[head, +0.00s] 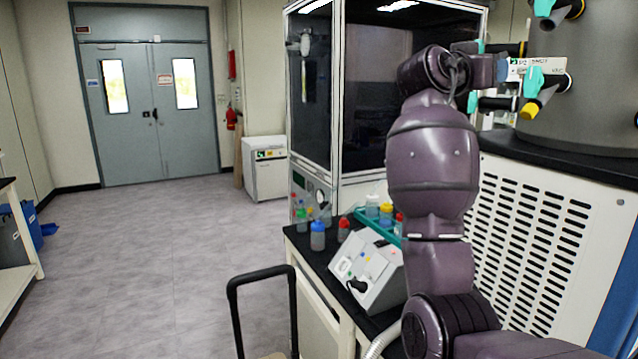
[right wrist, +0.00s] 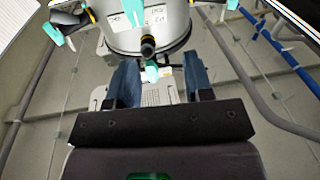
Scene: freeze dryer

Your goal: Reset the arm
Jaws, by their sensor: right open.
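My right arm (head: 433,170) reaches up from the bottom of the head view, and its gripper (head: 503,68) is beside the freeze dryer's grey drum (head: 590,105). In the right wrist view the gripper (right wrist: 160,82) is open, with its two dark blue fingers apart. A teal-handled valve (right wrist: 152,72) on the drum (right wrist: 150,30) shows in line with the gap between the fingers; I cannot tell whether it touches them. More teal valves (head: 534,78) with black or yellow ends stick out from the drum. My left gripper is not in view.
A glass-fronted cabinet (head: 337,95) stands behind the arm. A bench holds a white device (head: 365,270) and several bottles, one with a blue cap (head: 317,236). A black cart handle (head: 262,275) is in front. The floor at left is clear towards grey double doors (head: 150,105).

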